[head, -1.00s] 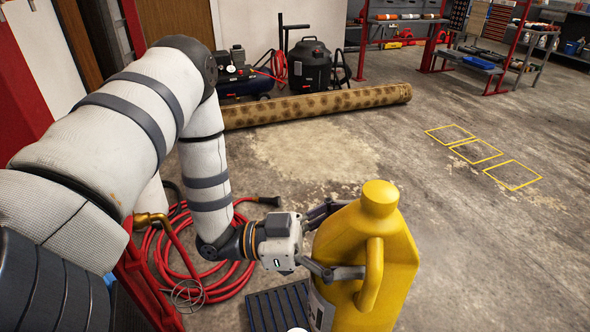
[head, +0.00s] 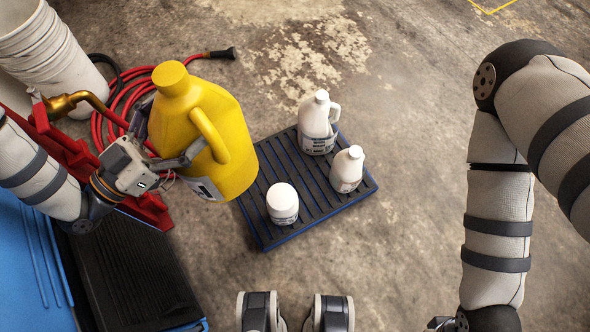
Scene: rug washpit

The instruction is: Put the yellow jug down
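The yellow jug (head: 222,135) is upright, with its cap at the top and its handle facing right. My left gripper (head: 168,140) is shut on the jug's body from the left and holds it up; one finger shows across the near side. The jug hides part of the left edge of a dark slatted tray (head: 318,205) with a blue rim. Whether the jug's base touches anything is hard to tell. My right arm comes down at the right; only a sliver of its gripper (head: 441,324) shows at the bottom edge.
On the tray stand a white handled jug (head: 315,125), a smaller white bottle (head: 347,170) and a white round tub (head: 282,203). A red hose (head: 118,98) and white buckets (head: 42,50) are at the upper left. The concrete floor (head: 400,130) right of the tray is clear.

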